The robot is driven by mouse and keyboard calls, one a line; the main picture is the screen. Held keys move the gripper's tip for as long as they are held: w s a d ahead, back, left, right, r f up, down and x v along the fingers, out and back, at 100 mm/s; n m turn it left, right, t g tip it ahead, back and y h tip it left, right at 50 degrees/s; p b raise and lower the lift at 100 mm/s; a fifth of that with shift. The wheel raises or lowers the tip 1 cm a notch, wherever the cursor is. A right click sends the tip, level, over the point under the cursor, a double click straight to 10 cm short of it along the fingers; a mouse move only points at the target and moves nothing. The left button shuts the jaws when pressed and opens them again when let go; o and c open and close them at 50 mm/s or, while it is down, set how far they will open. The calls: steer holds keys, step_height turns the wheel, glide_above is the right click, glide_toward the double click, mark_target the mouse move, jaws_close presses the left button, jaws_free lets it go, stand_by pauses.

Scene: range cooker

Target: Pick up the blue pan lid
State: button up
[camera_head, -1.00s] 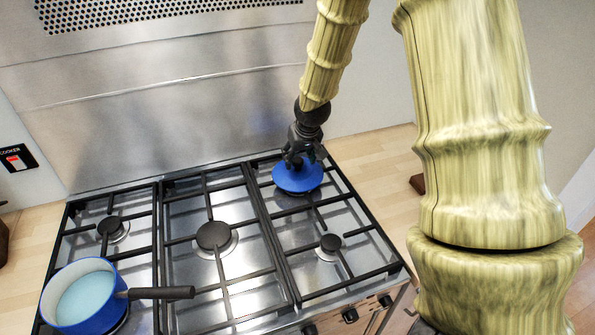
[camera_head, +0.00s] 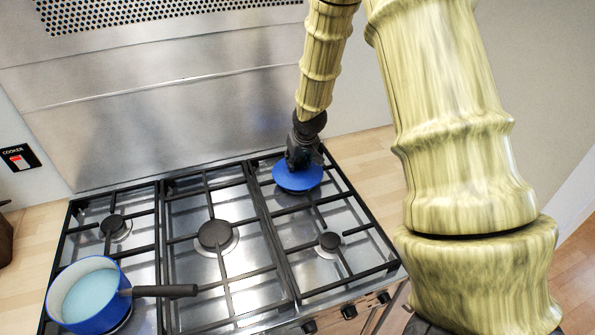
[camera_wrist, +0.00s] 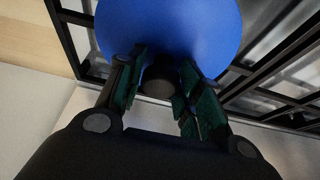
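The blue pan lid (camera_head: 297,180) lies on the rear right burner area of the hob. It also fills the upper middle of the wrist view (camera_wrist: 195,25), with its dark knob (camera_wrist: 158,80) facing my gripper. My gripper (camera_wrist: 163,72) is directly above the lid, its fingers on either side of the knob. The fingers look open; whether they touch the knob cannot be told. In the head view my gripper (camera_head: 298,163) hides the knob and part of the lid.
A blue pan (camera_head: 88,320) with a dark handle stands at the front left of the hob. Black grates (camera_head: 262,215) surround the lid. A steel splashback (camera_head: 170,130) rises close behind. Wooden worktop (camera_head: 368,160) is clear to the right.

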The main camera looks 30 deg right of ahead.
steer(key=c, duration=0.5)
